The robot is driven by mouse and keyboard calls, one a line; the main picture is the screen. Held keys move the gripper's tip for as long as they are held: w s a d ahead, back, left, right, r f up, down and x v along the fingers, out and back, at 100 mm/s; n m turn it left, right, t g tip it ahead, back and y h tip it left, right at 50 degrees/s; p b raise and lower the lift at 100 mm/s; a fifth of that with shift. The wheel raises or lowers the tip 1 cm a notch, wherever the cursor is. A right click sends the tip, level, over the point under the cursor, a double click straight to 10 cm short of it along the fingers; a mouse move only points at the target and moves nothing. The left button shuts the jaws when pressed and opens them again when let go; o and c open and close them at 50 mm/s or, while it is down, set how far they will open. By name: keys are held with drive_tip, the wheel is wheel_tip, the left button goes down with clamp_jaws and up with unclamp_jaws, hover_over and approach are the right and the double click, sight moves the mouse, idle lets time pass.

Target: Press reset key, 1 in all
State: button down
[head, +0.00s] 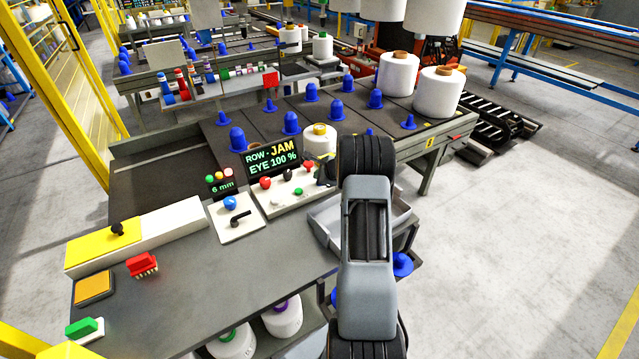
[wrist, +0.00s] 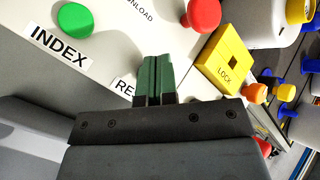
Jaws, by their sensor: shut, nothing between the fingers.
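In the wrist view my gripper (wrist: 155,62) is shut and empty, its green fingertips together over the pale panel (wrist: 110,50). A label starting "RE" (wrist: 124,87) shows just left of the fingers; the rest of it is hidden, and I see no reset key there. A green round button (wrist: 75,19) is up and left, above the label INDEX (wrist: 59,46).
A red knob (wrist: 203,14) and a yellow LOCK block (wrist: 226,60) stand right of my fingers. A switch box (head: 237,218) with a blue button and black lever is left of the panel. Blue cones and white bobbins (head: 397,74) stand behind. The front bench (head: 220,285) is mostly clear.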

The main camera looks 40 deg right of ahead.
drive_tip(key=shift+f+b, duration=0.5)
drive_tip(key=shift+b, duration=0.1)
idle(0.7)
drive_tip(key=shift+r, duration=0.1)
idle(0.4)
drive_tip(key=shift+r+p, duration=0.6)
drive_tip(key=shift+r, duration=0.25)
drive_tip(key=shift+r, duration=0.1)
drive_tip(key=shift+r+p, duration=1.75)
drive_tip(key=shift+r, duration=0.7)
